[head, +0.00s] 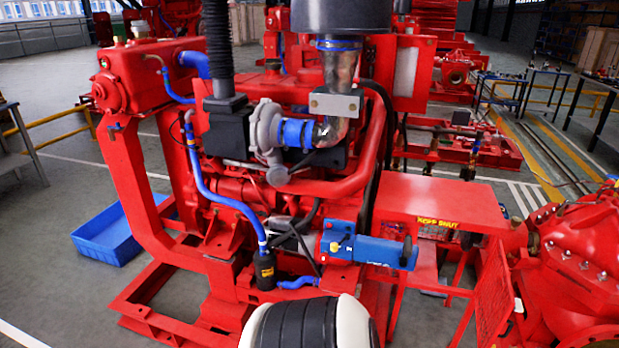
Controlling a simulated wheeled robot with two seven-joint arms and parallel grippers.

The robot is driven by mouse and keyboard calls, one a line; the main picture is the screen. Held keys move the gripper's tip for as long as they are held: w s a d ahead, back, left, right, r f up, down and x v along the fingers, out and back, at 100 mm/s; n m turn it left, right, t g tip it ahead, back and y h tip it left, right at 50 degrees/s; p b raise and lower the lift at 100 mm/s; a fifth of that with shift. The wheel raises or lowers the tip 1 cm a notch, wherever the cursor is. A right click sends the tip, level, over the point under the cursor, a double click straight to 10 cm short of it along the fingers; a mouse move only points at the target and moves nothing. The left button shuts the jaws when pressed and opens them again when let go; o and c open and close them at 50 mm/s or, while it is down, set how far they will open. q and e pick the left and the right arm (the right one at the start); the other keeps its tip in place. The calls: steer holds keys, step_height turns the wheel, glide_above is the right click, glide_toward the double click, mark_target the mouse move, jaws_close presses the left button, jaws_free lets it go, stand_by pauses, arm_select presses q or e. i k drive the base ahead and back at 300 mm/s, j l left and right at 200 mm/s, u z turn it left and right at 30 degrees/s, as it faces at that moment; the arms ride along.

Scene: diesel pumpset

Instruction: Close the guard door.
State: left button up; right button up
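The red guard (435,194) is a box-like frame with a flat top, right of the engine. A yellow "KEEP SHUT" label (437,223) shows under the top's front edge. A red mesh panel (492,300), which looks like the guard door, stands at the guard's right side, angled out towards me. The front of the guard looks open, with its inside and legs showing. A small pale piece (518,305) sits at the panel's right edge; I cannot tell whether it is a handle. Neither of my grippers is in view.
The red diesel engine (270,185) fills the middle, with a blue cylinder (370,250) jutting right towards the guard. A red pump casing (585,260) stands close right of the mesh panel. A blue tray (105,238) lies on the floor at left. Part of my body shows at bottom centre.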

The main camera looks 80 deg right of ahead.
mark_target(502, 316)
steer(key=k+z, duration=0.1)
steer(key=z, duration=0.35)
steer(key=k+z, duration=0.1)
steer(key=z, duration=0.3)
steer(key=l+z, duration=0.1)
steer(key=z, duration=0.35)
steer(key=k+l+z, duration=0.1)
steer(key=z, duration=0.3)
steer(key=k+l+z, duration=0.1)
steer(key=z, duration=0.35)
steer(key=k+l+z, duration=0.25)
steer(key=l, duration=0.3)
steer(key=l+z, duration=0.25)
steer(key=l, duration=0.25)
steer(key=l+z, duration=0.25)
steer(key=l, duration=0.35)
